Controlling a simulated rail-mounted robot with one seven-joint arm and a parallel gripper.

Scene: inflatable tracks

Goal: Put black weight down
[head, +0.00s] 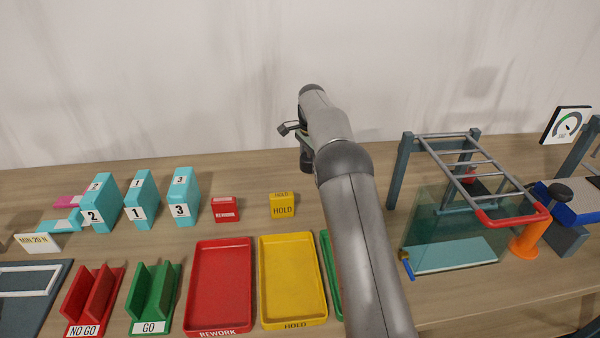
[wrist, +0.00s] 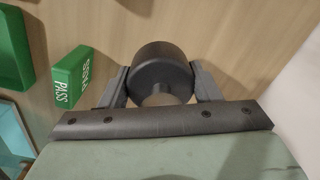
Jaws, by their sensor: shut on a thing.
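The black weight (wrist: 162,68) is a dark round cylinder with a narrower neck, seen in the wrist view between the two fingers of my gripper (wrist: 161,86). The fingers are shut on it, one on each side. The wood table shows beyond it, but I cannot tell whether the weight touches the table. In the head view my gripper (head: 305,150) is over the back of the table, right of the yellow HOLD block, and my arm partly hides it. The weight cannot be made out clearly there.
A green PASS block (wrist: 77,82) is left of the weight in the wrist view. In the head view, a red tray (head: 220,243) and a yellow tray (head: 293,240) lie in front. A framed rig (head: 405,165) stands right. Cyan numbered blocks (head: 140,200) stand left.

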